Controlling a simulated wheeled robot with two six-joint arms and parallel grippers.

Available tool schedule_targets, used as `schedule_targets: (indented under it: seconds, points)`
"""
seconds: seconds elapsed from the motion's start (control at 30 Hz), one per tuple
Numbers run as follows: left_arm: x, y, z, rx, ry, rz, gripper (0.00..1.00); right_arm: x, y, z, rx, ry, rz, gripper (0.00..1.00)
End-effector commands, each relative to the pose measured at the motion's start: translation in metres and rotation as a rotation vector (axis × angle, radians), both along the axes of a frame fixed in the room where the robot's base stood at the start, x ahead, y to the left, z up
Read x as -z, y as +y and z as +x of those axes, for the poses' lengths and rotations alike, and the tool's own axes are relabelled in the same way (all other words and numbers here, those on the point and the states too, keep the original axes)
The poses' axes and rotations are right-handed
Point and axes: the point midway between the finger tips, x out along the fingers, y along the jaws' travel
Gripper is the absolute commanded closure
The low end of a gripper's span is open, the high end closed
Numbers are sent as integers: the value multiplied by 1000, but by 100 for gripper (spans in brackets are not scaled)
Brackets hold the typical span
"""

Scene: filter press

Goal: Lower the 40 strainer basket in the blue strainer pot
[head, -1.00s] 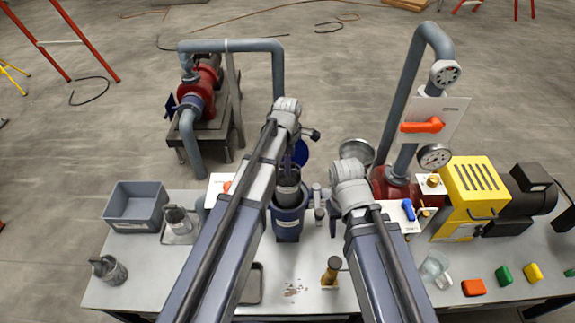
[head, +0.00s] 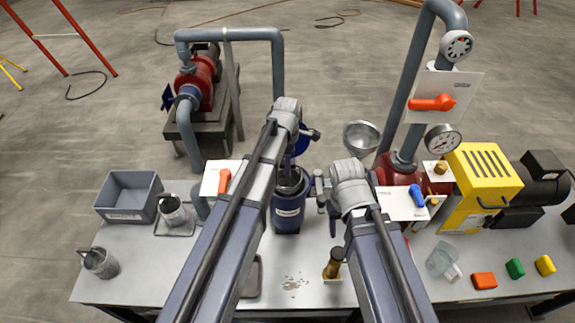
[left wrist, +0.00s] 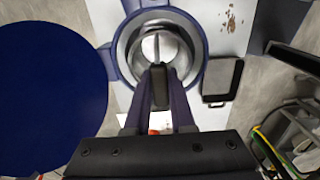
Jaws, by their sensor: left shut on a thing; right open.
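The blue strainer pot (head: 288,216) stands upright on the bench, its round mouth open. A dark grey strainer basket (head: 291,183) sits mostly inside the mouth; I cannot read its number. My left gripper (head: 290,162) is above the pot, shut on the basket's handle. In the left wrist view the fingers (left wrist: 158,84) grip the upright handle, within the ring of the pot's rim (left wrist: 117,48). Whether the basket touches the bottom is hidden. My right gripper (head: 335,222) is open and empty right of the pot, partly hidden by my arm.
The blue round lid (left wrist: 48,88) stands swung aside by the pot. Two other baskets stand at left, one on a tray (head: 172,210), one on the bench (head: 100,263). A grey bin (head: 128,197), a brass-topped tool (head: 333,264) and a dark tray (left wrist: 222,80) are nearby.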

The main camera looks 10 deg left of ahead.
Motion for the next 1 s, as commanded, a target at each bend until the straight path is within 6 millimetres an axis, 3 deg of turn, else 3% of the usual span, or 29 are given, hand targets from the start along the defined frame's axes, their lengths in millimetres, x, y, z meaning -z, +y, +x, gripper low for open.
schedule_targets:
  seconds: [1.0]
  points:
    - [82,0,0,0,0,0,100,82,0,0,0,0,0,50]
